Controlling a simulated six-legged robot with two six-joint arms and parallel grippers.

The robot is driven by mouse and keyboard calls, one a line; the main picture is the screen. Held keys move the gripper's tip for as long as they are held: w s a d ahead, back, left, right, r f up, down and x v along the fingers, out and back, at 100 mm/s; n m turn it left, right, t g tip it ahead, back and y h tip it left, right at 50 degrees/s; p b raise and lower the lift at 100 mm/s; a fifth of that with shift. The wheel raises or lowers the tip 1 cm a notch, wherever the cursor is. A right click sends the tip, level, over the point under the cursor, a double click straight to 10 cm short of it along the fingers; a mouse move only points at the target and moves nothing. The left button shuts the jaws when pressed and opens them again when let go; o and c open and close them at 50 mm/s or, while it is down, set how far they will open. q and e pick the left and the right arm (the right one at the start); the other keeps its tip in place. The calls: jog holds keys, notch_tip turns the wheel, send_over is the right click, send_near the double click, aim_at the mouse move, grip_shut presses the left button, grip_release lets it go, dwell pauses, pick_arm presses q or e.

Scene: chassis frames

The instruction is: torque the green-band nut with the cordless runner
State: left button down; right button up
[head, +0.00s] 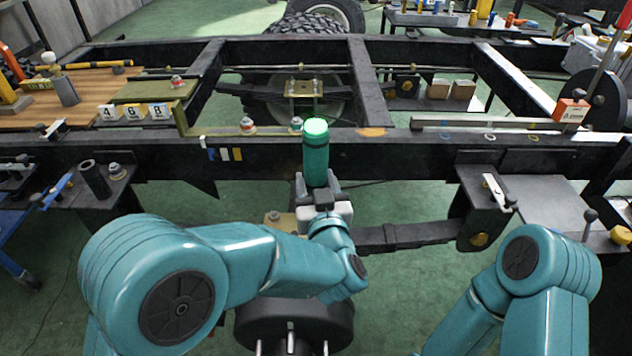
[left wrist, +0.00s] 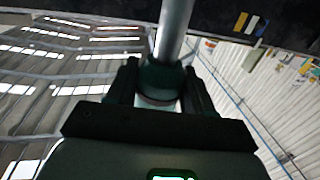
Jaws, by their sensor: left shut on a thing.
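Small nuts or fittings (head: 248,126) (head: 296,125) sit on the rail just left of the runner. My right gripper is out of view.
The dark chassis rail (head: 400,152) spans the view, with crossmembers behind it. A bracket with a white-handled lever (head: 497,190) stands at the right. Green floor shows below the rail.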

aim_at(318, 158)
pick_arm(q)
jog(key=shift+f+b, duration=0.3)
jog(key=shift+f, duration=0.1)
dwell(1.0)
jog(key=shift+r, duration=0.15)
dwell(1.3)
jog(key=shift+r+p, duration=1.2)
jog(key=shift+r, duration=0.45)
notch_tip(318, 158, up, 5)
jog(key=p, duration=0.4)
jog(key=shift+r, duration=0.1)
